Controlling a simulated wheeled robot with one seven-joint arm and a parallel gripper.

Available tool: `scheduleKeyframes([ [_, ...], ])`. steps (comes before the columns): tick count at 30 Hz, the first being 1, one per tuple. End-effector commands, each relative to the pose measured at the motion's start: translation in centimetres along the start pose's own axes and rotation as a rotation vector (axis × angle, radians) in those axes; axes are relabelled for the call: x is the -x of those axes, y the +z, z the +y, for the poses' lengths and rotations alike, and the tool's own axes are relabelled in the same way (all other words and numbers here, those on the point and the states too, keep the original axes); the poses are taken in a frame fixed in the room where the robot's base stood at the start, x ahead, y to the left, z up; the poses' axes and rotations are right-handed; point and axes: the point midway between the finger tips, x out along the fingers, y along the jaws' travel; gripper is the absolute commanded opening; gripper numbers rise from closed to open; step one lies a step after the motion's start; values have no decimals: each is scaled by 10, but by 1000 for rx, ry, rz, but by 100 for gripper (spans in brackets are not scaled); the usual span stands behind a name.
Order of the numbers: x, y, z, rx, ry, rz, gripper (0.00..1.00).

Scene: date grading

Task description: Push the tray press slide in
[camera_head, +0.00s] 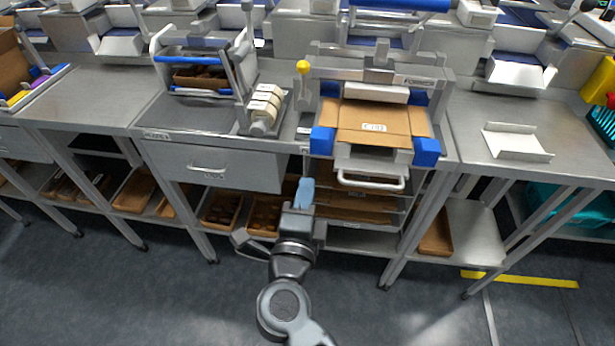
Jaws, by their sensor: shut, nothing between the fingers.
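The tray press (376,88) stands on the steel bench right of centre, with blue corner blocks and a yellow-knobbed lever (303,68) at its left. A flat brown cardboard tray blank (374,120) with a small white label lies in it. The slide's pale bar handle (371,183) sticks out at the front, below the blank and between the front blue blocks. My gripper (304,190) is shut and empty, with light blue fingertips pointing up. In the picture it is left of the handle and apart from it, in front of the bench.
A drawer (210,168) with a handle is left of my gripper. A framed unit with blue bars (203,75) and white rolls (265,105) stand on the bench. Shelves below hold brown trays (222,210). A white folded tray (516,142) lies right. The floor in front is clear.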

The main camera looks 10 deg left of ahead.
Motion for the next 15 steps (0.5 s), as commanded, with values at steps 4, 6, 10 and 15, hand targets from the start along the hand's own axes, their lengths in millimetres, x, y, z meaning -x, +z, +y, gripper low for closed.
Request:
scheduleKeyframes([
  [4, 25, -1, 1, 1, 1, 0, 0],
  [6, 36, -1, 1, 1, 1, 0, 0],
  [10, 51, -1, 1, 1, 0, 0, 0],
  [15, 61, -3, -4, 2, 2, 0, 0],
])
